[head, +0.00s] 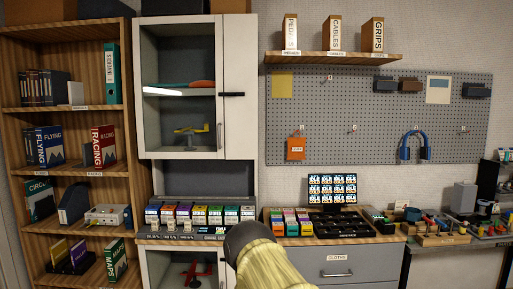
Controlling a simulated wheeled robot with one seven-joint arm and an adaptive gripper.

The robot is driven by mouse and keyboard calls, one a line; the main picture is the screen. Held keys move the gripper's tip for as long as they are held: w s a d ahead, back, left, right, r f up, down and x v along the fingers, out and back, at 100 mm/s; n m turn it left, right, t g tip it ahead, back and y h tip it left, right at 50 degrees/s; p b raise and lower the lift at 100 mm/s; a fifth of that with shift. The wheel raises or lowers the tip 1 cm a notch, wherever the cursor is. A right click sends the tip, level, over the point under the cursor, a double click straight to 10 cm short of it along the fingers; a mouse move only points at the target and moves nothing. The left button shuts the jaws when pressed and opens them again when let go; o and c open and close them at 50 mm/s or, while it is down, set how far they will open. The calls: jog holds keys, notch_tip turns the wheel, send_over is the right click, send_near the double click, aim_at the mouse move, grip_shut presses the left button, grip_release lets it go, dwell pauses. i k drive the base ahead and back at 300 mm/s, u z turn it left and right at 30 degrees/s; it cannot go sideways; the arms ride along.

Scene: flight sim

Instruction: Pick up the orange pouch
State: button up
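A flat orange pouch (296,149) with a small white label hangs on the pegboard (340,115), near its lower left. Its label is too small to read for certain. Part of my own arm rises from the bottom edge of the head view, below and left of the pouch and apart from it in the picture. My gripper does not show, so I cannot see its fingers or whether it holds anything.
A blue headset-like item (415,147) hangs right of the pouch. Below stands a counter with a grey drawer (337,273), holding colourful boxes and a black tray (340,224). A white cabinet (238,85) with an open front stands left, beside a wooden bookshelf (90,107).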

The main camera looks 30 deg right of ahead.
aim_at(296, 146)
jog(key=u, duration=0.2)
jog(key=i, duration=1.9)
jog(key=z, duration=1)
jog(key=i, duration=1.15)
jog(key=z, duration=1.1)
jog(key=i, duration=0.25)
jog(key=z, duration=0.25)
